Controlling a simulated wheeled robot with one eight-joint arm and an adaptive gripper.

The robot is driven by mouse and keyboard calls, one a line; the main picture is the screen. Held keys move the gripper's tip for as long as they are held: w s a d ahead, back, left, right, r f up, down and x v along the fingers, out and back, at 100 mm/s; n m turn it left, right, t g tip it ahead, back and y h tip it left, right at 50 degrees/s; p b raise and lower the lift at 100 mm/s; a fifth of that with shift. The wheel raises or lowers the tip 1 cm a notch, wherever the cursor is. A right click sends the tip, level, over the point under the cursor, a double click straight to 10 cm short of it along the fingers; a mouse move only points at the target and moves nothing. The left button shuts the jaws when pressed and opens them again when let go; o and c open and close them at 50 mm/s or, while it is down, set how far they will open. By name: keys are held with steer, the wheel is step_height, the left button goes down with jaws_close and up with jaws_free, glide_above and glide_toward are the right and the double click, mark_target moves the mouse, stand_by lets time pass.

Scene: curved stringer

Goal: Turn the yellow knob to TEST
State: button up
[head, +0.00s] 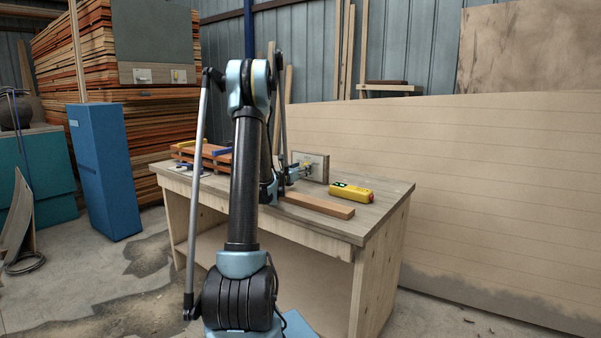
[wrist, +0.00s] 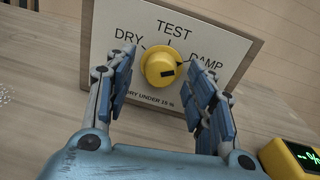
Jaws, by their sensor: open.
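The yellow knob (wrist: 160,68) sits on a pale panel (wrist: 229,37) marked DRY at the left, TEST at the top and DAMP at the right. A black mark on the knob's face lies right of its middle, roughly on the DAMP side; its exact pointing is hard to tell. My gripper (wrist: 164,63) is open, with one finger left of the knob and one right, gaps showing on both sides. In the head view my gripper (head: 292,174) is in front of the panel (head: 318,166), partly hidden by my arm.
The panel stands on a wooden workbench (head: 385,196). A yellow meter (head: 350,192) lies to its right and shows at the wrist view's lower right (wrist: 290,158). A wooden bar (head: 320,205) lies in front. Reddish boards (head: 208,153) lie at the left.

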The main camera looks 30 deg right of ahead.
steer(key=c, duration=1.1)
steer(key=shift+n, duration=0.3)
steer(key=n, duration=0.5)
steer(key=shift+w+a, duration=0.1)
steer(key=shift+w, duration=0.05)
steer(key=n, duration=0.5)
steer(key=shift+w+n, duration=0.1)
steer(key=shift+n, duration=0.3)
